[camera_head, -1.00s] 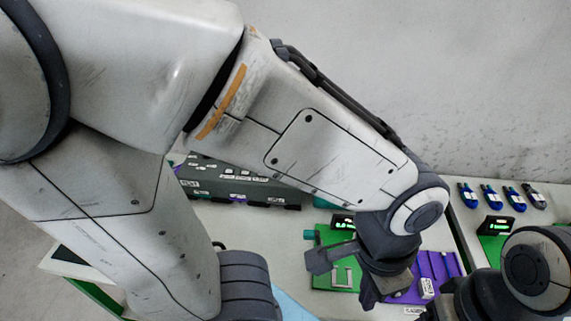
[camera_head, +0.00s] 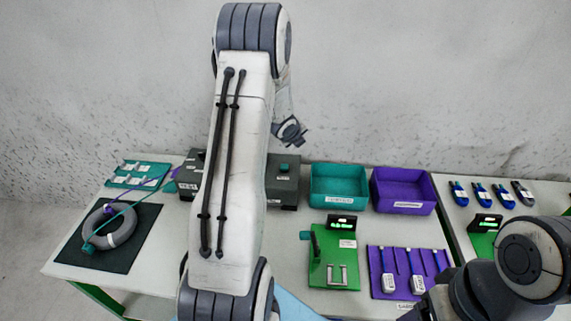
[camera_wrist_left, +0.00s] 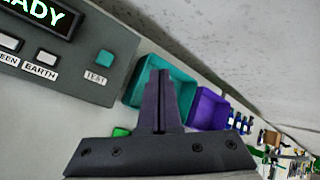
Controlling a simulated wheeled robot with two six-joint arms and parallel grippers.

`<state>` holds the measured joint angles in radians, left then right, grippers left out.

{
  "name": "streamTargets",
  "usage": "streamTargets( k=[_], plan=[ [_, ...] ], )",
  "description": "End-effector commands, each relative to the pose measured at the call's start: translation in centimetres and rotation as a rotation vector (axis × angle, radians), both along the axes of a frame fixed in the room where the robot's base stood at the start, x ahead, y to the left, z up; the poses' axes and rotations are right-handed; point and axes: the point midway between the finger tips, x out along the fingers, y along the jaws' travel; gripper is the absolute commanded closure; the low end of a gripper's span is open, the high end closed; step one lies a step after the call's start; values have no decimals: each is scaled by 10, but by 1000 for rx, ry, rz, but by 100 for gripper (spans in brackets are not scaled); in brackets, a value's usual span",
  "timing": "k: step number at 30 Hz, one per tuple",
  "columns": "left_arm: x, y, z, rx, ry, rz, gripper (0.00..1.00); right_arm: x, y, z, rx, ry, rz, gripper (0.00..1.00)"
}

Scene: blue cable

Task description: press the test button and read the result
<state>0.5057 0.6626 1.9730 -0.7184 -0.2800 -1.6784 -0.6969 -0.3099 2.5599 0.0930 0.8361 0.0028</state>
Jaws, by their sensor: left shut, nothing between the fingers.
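The dark grey tester box (camera_head: 284,190) stands at the back of the table, partly hidden behind my left arm. Its teal test button (camera_head: 284,167) shows at the right end of its top. In the left wrist view the button (camera_wrist_left: 105,58), labelled TEST, sits upper left of my gripper. The tester's display (camera_wrist_left: 45,14) is cut off by the frame and shows green letters ending in "ADY". My left gripper (camera_head: 290,131) is shut and empty, raised above and apart from the tester; its closed fingers (camera_wrist_left: 160,98) point up the wrist view. My right gripper is not visible.
A teal bin (camera_head: 339,199) and a purple bin (camera_head: 404,207) stand right of the tester. In front are a green fixture (camera_head: 320,276) and a purple tray (camera_head: 377,289). A grey cable ring (camera_head: 128,228) lies on a black mat at left. My right arm fills the lower right.

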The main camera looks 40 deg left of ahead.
Motion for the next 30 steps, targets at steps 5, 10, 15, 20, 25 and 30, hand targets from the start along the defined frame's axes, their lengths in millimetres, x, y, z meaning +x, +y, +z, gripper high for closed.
streamTargets(
  k=[5,10,15,20,25,30],
  plan=[
    [-8,51,-19,110,-24,-106,100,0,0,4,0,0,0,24],
    [-10,60,-23,141,-32,-140,100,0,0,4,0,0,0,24],
    [-10,60,-22,140,-31,-138,100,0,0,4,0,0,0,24],
    [-10,59,-24,140,-31,-137,100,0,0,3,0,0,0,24],
    [-10,59,-34,138,-30,-136,100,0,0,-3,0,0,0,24],
    [-10,59,-53,139,-30,-136,100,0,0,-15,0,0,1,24]
  ],
)
